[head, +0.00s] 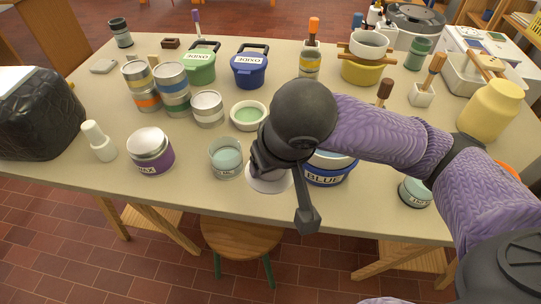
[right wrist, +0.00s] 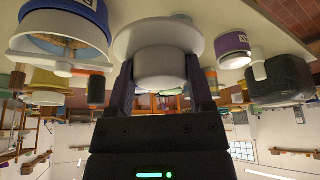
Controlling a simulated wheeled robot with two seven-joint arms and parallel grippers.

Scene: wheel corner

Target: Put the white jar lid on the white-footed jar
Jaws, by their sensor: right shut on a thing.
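My right gripper (head: 268,160) reaches down over the front middle of the table, its arm coming in from the right. It is shut on the white jar lid (head: 270,184), whose pale disc shows below the fingers. In the right wrist view, the fingers (right wrist: 160,85) close on the lid's rounded knob, with the wide white disc (right wrist: 158,30) beyond it. An open glass jar (head: 226,157) with pale green contents stands just left of the lid; it looks like the white-footed jar, but its foot is hard to make out. The lid is apart from its opening. My left gripper is not in view.
A blue tin (head: 327,176) stands close right of the gripper, partly hidden by my arm. A purple-banded wax tin (head: 150,150) stands left of the glass jar. A white bowl (head: 248,115) is behind it. Another small jar (head: 414,191) stands near the front right edge.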

